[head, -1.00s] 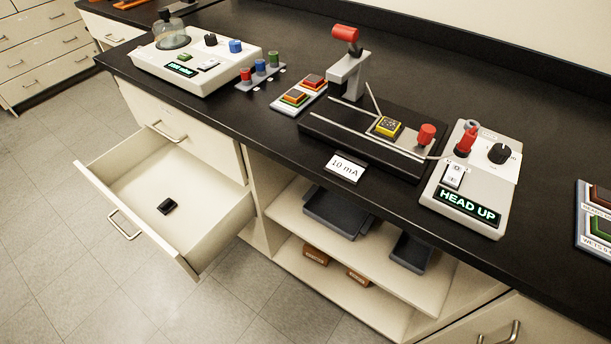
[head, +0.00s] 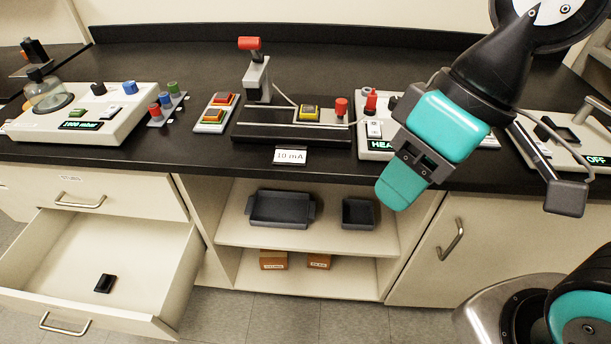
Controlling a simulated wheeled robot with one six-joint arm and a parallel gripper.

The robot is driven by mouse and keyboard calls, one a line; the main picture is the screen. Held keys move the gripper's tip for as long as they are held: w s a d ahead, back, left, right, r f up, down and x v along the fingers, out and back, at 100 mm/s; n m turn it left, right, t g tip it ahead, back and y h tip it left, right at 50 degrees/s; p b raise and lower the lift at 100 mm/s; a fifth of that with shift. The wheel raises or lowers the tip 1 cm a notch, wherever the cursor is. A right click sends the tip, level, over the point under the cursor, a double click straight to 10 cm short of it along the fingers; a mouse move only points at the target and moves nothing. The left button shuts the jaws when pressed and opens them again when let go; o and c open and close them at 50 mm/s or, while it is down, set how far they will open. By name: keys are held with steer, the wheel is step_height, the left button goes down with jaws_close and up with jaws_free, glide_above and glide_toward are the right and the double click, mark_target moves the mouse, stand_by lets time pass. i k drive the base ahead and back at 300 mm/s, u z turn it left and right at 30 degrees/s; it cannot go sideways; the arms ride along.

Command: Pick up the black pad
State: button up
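A small black pad (head: 105,283) lies on the floor of the open drawer (head: 65,262) at the lower left of the head view. The drawer is pulled out from the bench front, and nothing else shows in it. My gripper (head: 400,188), teal and dark grey, hangs in front of the bench at the right, pointing down and left. It is well apart from the pad. It is seen from the side, so the gap between its fingers is hidden.
The bench top carries a white gauge box (head: 85,125), coloured pads (head: 213,113), a black stage (head: 290,127) with a red-knobbed lever, and control boxes. An open shelf (head: 240,232) below holds dark trays (head: 280,208). The space above the drawer is clear.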

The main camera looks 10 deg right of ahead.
mark_target(104, 285)
steer(key=u, duration=1.4)
steer(key=i, duration=1.3)
steer(key=u, duration=0.35)
